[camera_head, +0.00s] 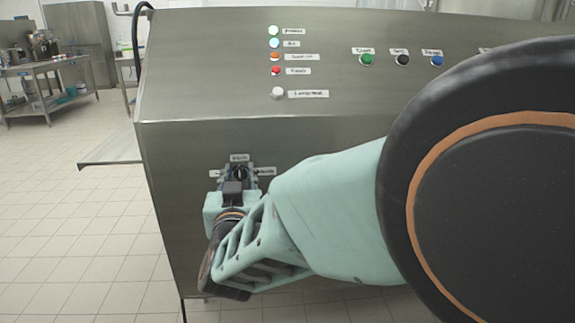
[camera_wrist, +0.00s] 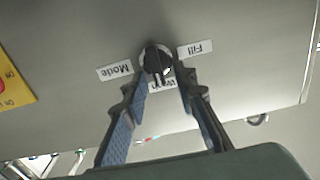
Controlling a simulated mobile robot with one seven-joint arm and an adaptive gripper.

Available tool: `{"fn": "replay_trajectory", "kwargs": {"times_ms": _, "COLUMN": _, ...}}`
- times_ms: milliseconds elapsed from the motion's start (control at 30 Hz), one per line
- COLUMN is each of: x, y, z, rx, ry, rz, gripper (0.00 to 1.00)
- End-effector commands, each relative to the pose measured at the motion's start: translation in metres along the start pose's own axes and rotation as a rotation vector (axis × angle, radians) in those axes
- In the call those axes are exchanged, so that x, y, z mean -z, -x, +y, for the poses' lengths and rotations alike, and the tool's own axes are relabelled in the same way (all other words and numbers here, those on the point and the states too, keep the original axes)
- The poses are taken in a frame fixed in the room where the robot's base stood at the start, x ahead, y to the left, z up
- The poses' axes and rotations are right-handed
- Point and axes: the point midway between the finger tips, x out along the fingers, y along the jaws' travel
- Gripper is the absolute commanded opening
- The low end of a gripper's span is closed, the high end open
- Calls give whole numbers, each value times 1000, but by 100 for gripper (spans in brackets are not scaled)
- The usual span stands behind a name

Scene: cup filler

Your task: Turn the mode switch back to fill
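The mode switch (camera_wrist: 155,61) is a black knob with a silver ring on the grey metal front of the machine. In the upside-down wrist view, a Mode label (camera_wrist: 115,70) is left of it, a Fill label (camera_wrist: 195,49) right, and a partly hidden label, apparently Wash (camera_wrist: 161,86), below. The knob's handle seems to point toward that lower label. My gripper (camera_wrist: 159,84) is open, one finger on each side of the knob's lower end; contact is unclear. In the head view my gripper (camera_head: 238,178) is at the panel and partly covers the switch (camera_head: 240,171).
Indicator lights (camera_head: 275,57) and a green button (camera_head: 367,59) sit on the sloped panel above. A yellow label (camera_wrist: 14,86) is at the left of the wrist view. A metal shelf (camera_head: 112,152) sticks out left of the machine. Open tiled floor lies further left.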

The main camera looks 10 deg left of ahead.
Motion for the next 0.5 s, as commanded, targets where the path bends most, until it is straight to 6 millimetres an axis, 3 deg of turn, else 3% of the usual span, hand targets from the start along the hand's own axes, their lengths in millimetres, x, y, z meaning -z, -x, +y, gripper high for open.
{"fn": "replay_trajectory", "kwargs": {"times_ms": 100, "x": 0, "y": 0, "z": 0, "rx": 0, "ry": 0, "rz": 0, "gripper": 26}}
{"fn": "replay_trajectory", "kwargs": {"times_ms": 333, "x": 0, "y": 0, "z": 0, "rx": 0, "ry": 0, "rz": 0, "gripper": 1}}
{"fn": "replay_trajectory", "kwargs": {"times_ms": 500, "x": 0, "y": 0, "z": 0, "rx": 0, "ry": 0, "rz": 0, "gripper": 0}}
